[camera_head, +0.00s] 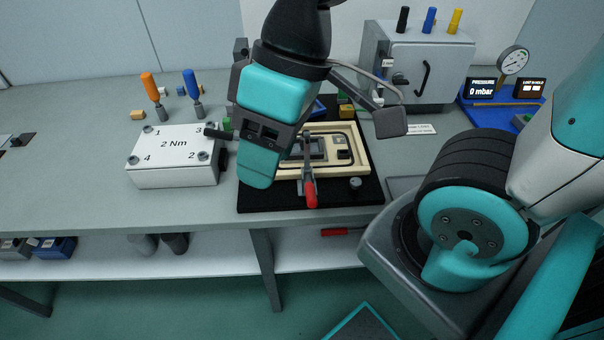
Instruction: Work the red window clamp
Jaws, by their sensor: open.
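The red clamp handle (310,193) points toward the front of the bench, at the end of a grey metal clamp arm. The clamp sits at the front edge of a cream frame (352,160) on a black mat (262,200). My gripper (245,155) is open, above and left of the clamp. Its teal and dark body covers the left part of the frame and mat. I see nothing between its fingers, but part of that space is hidden.
A white box marked 2 Nm (170,165) stands to the left, with orange (150,85) and blue (191,83) screwdrivers behind it. A grey cabinet (430,60) and a pressure gauge (513,60) stand at the back right. My arm fills the right side.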

